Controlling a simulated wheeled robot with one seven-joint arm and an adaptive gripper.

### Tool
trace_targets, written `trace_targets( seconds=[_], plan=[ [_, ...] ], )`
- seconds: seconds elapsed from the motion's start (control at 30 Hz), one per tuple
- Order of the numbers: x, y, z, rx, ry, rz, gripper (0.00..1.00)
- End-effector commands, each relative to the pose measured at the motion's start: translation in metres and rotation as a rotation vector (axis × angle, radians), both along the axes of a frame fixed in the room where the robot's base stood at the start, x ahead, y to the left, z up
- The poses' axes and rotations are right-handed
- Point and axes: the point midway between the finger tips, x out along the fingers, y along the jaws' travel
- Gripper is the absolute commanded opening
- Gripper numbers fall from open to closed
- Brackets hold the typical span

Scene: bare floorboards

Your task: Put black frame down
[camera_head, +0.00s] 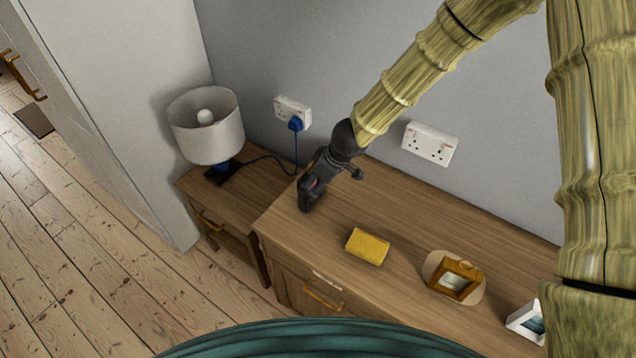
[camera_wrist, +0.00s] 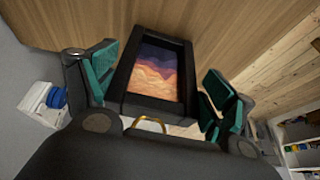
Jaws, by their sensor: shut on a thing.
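The black frame (camera_wrist: 152,76) holds a picture of orange dunes under a purple sky. It sits between the green-padded fingers of my gripper (camera_wrist: 157,88) in the wrist view, and the gripper is shut on it. In the head view my gripper (camera_head: 318,186) is over the left end of the wooden dresser top (camera_head: 400,212), with the dark frame (camera_head: 309,193) at its tip. I cannot tell whether the frame's lower edge touches the wood.
A yellow block (camera_head: 368,246) lies right of the gripper. Farther right are a wooden frame (camera_head: 456,280) on a pale oval base and a white frame (camera_head: 528,322). A lamp (camera_head: 206,125) stands on the lower cabinet at left. Wall sockets (camera_head: 430,143) are behind.

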Motion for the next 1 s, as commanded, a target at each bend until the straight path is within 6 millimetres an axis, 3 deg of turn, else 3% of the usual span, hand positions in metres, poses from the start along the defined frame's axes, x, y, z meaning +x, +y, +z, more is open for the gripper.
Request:
trace_targets(
  seconds=[0.27,0.3,0.37,0.77,1.0],
  plan=[
    [0.0,0.0,-0.003,-0.001,0.0,0.001,0.54],
    [0.0,0.0,-0.003,-0.001,0.0,0.001,0.91],
    [0.0,0.0,-0.003,-0.001,0.001,0.0,1.0],
    [0.0,0.0,-0.001,0.0,0.0,0.0,1.0],
    [-0.004,-0.005,0.019,-0.003,-0.001,0.002,1.0]
  ],
)
